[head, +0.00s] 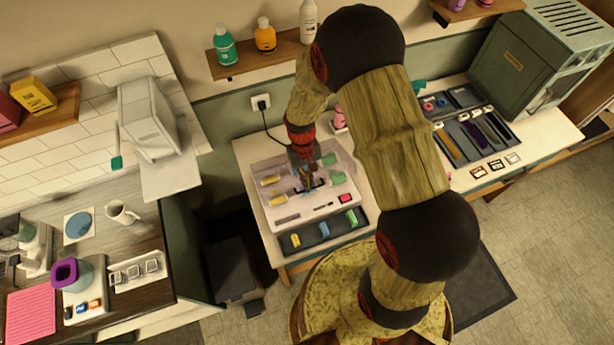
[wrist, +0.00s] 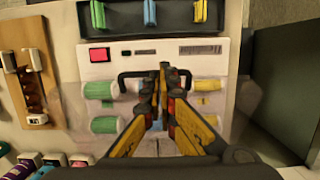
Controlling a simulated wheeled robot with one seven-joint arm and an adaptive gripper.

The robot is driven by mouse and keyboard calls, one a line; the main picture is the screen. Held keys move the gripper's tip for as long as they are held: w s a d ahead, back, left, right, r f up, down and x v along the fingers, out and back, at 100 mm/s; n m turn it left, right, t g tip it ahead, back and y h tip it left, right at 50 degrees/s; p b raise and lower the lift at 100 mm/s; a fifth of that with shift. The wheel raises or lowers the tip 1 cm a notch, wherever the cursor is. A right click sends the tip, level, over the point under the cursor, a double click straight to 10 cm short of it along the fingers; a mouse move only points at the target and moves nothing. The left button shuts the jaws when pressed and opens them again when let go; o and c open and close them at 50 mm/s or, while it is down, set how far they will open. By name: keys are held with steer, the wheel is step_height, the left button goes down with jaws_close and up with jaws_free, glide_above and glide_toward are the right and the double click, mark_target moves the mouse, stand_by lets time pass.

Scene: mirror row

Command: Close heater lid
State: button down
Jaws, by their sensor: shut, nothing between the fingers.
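The heater (head: 290,213) is a pale box on the table, with green and yellow rollers inside and a red button on its front panel. Its clear lid (head: 262,160) lies over the rollers and looks down flat; I cannot tell whether its edge is fully seated. The lid's dark handle (wrist: 123,78) shows in the wrist view, partly hidden by my fingers. My gripper (head: 309,184) is over the middle of the lid. In the wrist view my gripper (wrist: 165,75) is shut and empty, its tips at the handle; contact is unclear.
A dark tray (head: 318,239) with several coloured clips lies along the heater's front. Another dark tray (head: 470,138) holds tools to the right. A shelf (head: 280,52) with bottles is on the wall behind. A counter (head: 150,225) with a mug (head: 122,211) stands at left.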

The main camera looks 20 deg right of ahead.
steer(key=shift+f, duration=0.1)
steer(key=s+f+b, duration=0.1)
steer(key=f+b, duration=0.1)
steer(key=f, duration=0.1)
steer(key=s+f+t+b, duration=0.1)
steer(key=s+f+b, duration=0.1)
steer(key=f+b, duration=0.1)
steer(key=s+f+t+b, duration=0.1)
steer(key=f+b, duration=0.1)
steer(key=f, duration=0.1)
steer(key=shift+s, duration=0.3)
steer(key=shift+s+f+b, duration=0.15)
steer(key=shift+s+b, duration=0.1)
steer(key=shift+b, duration=0.05)
